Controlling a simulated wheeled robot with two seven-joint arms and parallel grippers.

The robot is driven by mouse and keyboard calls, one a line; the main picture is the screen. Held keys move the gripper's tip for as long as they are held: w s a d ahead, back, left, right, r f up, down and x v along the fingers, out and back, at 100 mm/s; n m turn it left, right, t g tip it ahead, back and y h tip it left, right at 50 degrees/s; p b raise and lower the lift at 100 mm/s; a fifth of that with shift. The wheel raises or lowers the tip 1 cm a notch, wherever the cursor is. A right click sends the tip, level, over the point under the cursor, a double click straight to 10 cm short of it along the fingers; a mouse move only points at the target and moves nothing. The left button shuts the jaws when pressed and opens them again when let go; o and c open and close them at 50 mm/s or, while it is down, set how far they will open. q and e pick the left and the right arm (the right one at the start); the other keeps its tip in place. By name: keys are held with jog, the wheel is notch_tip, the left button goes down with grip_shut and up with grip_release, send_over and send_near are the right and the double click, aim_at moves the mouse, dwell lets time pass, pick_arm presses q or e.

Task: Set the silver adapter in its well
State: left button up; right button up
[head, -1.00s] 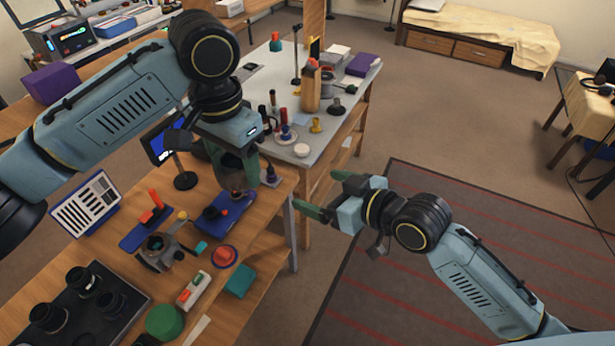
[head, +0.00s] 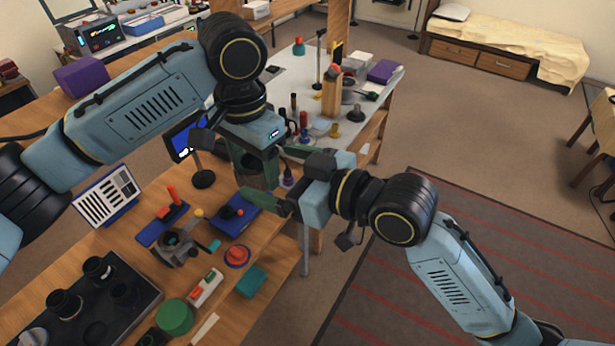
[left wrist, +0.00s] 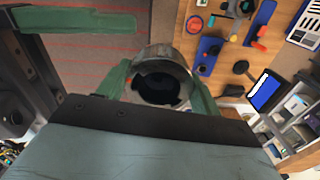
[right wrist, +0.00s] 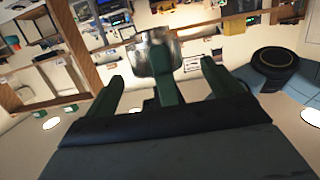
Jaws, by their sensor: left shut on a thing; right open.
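The silver adapter, a hollow metal cylinder (left wrist: 163,63), is held between the fingers of my left gripper (left wrist: 162,82). It also shows in the right wrist view (right wrist: 140,58), behind a green left finger. In the head view my left gripper (head: 256,172) is above the bench's right edge, and the fingers largely hide the adapter. My right gripper (right wrist: 163,85) is open, its two fingers spread either side of the adapter in that view; I cannot tell if they touch it. Which well is the adapter's is unclear.
On the wooden bench are a grey clamp-like fixture (head: 178,248), blue pads (head: 238,224), a red round piece (head: 237,256), a green disc (head: 174,317) and a teal block (head: 251,281). A white-topped table (head: 375,108) with tools stands behind.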

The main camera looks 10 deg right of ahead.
aim_at(261, 171)
jog(key=shift+x, duration=1.9)
jog(key=shift+c, duration=0.3)
jog(key=c, duration=1)
pick_arm(q)
jog(key=o, duration=1.1)
pick_arm(e)
jog(key=shift+c, duration=0.3)
